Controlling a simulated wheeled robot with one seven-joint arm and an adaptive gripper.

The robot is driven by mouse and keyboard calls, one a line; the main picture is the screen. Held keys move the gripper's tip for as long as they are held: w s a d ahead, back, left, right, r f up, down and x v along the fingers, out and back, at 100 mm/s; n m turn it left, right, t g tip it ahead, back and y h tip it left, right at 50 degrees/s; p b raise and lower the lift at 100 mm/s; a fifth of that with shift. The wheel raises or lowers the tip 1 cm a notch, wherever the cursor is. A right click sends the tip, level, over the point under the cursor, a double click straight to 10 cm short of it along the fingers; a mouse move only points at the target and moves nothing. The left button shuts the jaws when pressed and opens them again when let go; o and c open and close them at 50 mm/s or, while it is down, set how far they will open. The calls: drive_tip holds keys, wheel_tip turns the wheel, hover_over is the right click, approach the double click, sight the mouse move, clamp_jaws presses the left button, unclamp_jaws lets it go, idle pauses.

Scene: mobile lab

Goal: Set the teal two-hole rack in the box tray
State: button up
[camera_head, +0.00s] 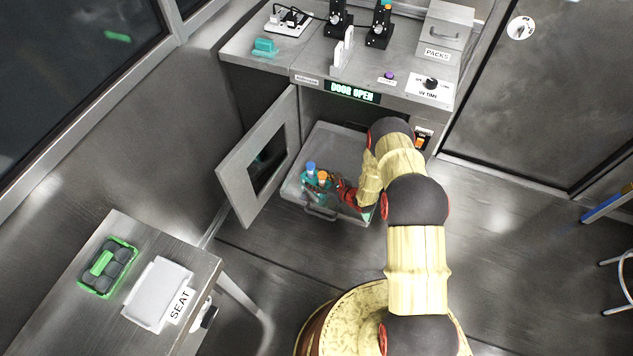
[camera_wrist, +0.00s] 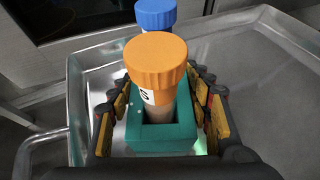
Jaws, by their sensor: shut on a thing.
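The teal two-hole rack (camera_wrist: 176,143) stands upright between the fingers of my gripper (camera_wrist: 160,112) in the wrist view. It holds an orange-capped tube (camera_wrist: 157,70) in the near hole and a blue-capped tube (camera_wrist: 156,14) behind it. In the head view, the rack (camera_head: 317,185) and my red-tipped gripper (camera_head: 343,190) are over the front of the pulled-out metal tray (camera_head: 335,140). My gripper is shut on the rack. I cannot tell whether the rack's base touches the tray floor.
The box's hinged door (camera_head: 236,178) stands open left of the tray, and its display (camera_head: 352,92) reads DOOR OPEN. Another teal item (camera_head: 264,47) lies on the bench above.

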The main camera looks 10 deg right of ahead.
drive_tip(key=o, duration=1.4)
drive_tip(key=shift+f, duration=0.1)
drive_tip(key=shift+c, duration=0.2)
